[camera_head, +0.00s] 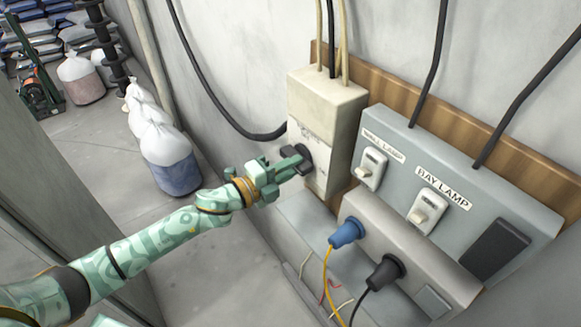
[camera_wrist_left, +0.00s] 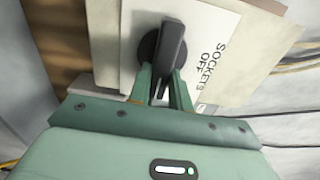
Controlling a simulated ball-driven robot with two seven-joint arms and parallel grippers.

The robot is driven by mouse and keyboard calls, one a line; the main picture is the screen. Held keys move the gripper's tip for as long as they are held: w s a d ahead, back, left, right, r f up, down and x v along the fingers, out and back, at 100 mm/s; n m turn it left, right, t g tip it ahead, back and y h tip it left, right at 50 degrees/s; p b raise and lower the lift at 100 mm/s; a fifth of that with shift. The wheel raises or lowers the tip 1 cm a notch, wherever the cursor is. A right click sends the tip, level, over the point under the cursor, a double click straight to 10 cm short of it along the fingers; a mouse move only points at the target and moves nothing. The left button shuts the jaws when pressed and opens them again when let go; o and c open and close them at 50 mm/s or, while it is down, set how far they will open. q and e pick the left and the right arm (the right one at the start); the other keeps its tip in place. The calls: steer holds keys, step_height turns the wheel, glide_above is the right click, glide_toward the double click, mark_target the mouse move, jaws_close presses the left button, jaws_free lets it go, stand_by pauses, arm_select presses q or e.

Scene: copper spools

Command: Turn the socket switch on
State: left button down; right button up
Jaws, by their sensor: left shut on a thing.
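The socket switch is a black rotary knob (camera_head: 298,158) on the front of a cream wall box (camera_head: 326,100). In the left wrist view the knob (camera_wrist_left: 172,50) sits on a white plate (camera_wrist_left: 205,25) with the words SOCKETS and OFF beside it. The knob's bar stands nearly upright in that view. My left gripper (camera_head: 292,164) is at the knob, its green fingers (camera_wrist_left: 168,88) shut on the lower end of the bar. The fingers hide part of the knob in the head view. My right gripper is not in view.
Cables hang around. White sacks (camera_head: 168,160) stand on the floor at left.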

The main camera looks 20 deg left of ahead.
arm_select(q)
steer(key=shift+f, duration=0.1)
steer(key=c, duration=1.3)
jaws_free()
steer(key=shift+b+v, duration=1.95)
steer(key=shift+v, duration=6.3)
